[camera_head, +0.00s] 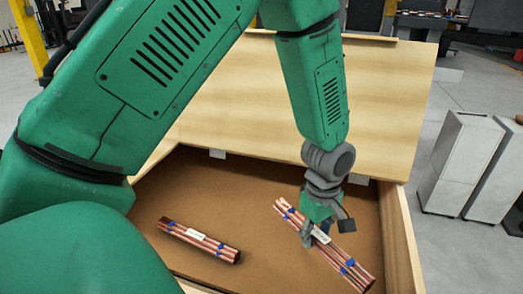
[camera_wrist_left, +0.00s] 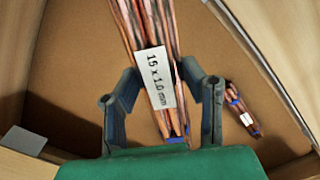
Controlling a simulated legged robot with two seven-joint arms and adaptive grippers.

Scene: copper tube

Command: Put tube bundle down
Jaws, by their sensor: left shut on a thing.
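My left gripper (camera_head: 314,230) comes down from above into the right part of an open wooden crate and is shut on a copper tube bundle (camera_head: 343,261). The held bundle has blue bands and a white label; it runs slantwise from upper left to lower right. In the left wrist view the bundle (camera_wrist_left: 144,30) lies between the two fingers of the left gripper (camera_wrist_left: 164,104), with its label reading "15 x 1.0 mm". I cannot tell whether it touches the crate floor. My right gripper is not in view.
A second banded tube bundle (camera_head: 198,240) lies on the brown crate floor (camera_head: 255,195) at left; it also shows in the left wrist view (camera_wrist_left: 242,112). The crate's right wall (camera_head: 399,230) is close to the held bundle. Floor between the bundles is bare.

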